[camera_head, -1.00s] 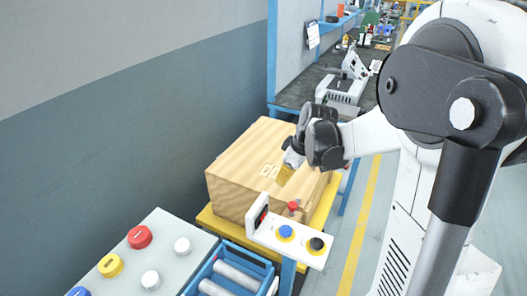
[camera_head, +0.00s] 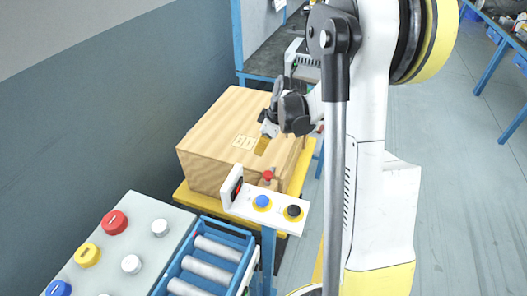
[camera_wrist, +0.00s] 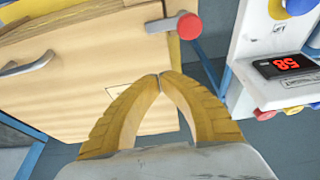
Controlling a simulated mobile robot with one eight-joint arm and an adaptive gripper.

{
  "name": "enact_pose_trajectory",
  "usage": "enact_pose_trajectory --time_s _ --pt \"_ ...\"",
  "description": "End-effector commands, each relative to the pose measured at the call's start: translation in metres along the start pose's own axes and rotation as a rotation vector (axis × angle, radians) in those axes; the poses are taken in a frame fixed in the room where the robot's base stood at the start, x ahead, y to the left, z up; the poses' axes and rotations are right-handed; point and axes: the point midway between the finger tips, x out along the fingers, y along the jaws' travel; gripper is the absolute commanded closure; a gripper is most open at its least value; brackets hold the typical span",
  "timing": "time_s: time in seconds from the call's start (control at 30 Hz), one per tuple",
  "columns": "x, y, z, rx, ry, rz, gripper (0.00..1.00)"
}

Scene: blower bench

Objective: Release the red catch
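The red catch is a red round knob on a short grey lever. In the wrist view its knob (camera_wrist: 189,26) is beyond my fingertips, up and to the right, with a visible gap. In the head view the red catch (camera_head: 268,176) is at the front right of the wooden box (camera_head: 215,140). My gripper (camera_wrist: 160,75) has yellow fingers whose tips meet, with nothing seen between them. In the head view my gripper (camera_head: 261,147) is over the right part of the box; whether it touches is unclear.
A white button stand (camera_head: 240,205) with blue and black buttons is close in front of the catch. In the wrist view it has a red-digit display (camera_wrist: 285,66). A curved metal handle (camera_wrist: 27,66) is on the box. A roller conveyor (camera_head: 208,262) and button panel (camera_head: 130,230) stand front left.

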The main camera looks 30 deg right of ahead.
Motion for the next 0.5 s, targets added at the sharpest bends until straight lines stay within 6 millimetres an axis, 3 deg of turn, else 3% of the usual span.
enact_pose_trajectory --time_s 0.03,0.3,0.5 --pt "0.015 0.000 0.001 -0.001 0.000 0.000 1.00" --pt "0.073 0.000 0.001 0.000 0.000 0.000 1.00" --pt "0.061 0.000 0.028 0.003 0.000 0.000 1.00"
